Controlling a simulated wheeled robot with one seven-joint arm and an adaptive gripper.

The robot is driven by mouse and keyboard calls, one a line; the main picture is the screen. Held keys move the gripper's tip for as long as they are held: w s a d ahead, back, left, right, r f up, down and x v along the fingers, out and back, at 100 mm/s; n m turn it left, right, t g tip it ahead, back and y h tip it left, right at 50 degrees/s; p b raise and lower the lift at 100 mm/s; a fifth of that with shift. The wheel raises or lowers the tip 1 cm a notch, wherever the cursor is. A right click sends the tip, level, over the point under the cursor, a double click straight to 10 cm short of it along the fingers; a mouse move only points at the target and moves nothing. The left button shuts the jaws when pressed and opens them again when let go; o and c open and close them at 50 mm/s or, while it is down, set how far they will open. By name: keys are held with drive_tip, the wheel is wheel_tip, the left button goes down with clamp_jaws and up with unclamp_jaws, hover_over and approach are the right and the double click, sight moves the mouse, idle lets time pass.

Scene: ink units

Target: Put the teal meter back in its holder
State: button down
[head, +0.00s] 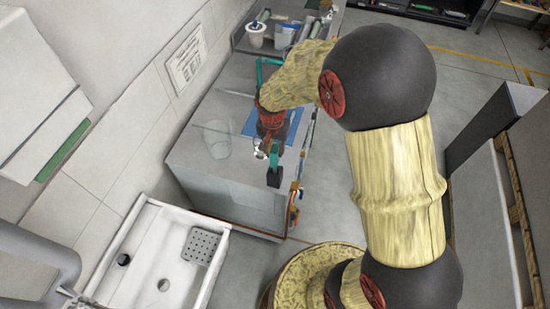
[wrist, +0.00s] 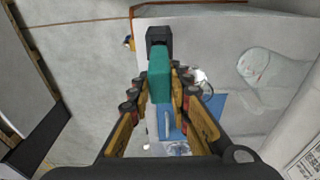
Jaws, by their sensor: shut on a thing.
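The teal meter (wrist: 159,82), a teal bar with a black block at its far end, is between the fingers of my gripper (wrist: 160,93) in the wrist view. My gripper is shut on it. In the head view the meter (head: 274,169) hangs below my gripper (head: 269,149), near the front edge of the grey counter (head: 197,150), with its black end lowest. It appears to be above the counter, clear of the blue mat (wrist: 212,112). I cannot pick out the holder for certain; a teal upright frame (head: 260,72) stands behind my wrist, partly hidden.
A white mug (head: 256,34) and a grey tray (head: 284,37) are at the back. A white sink (head: 130,276) is at the lower left.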

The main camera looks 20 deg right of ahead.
sight(275, 164)
drive_tip(key=shift+f, duration=2.4)
drive_tip(key=shift+f, duration=0.2)
drive_tip(key=c, duration=1.7)
unclamp_jaws()
drive_tip(key=shift+o, duration=0.2)
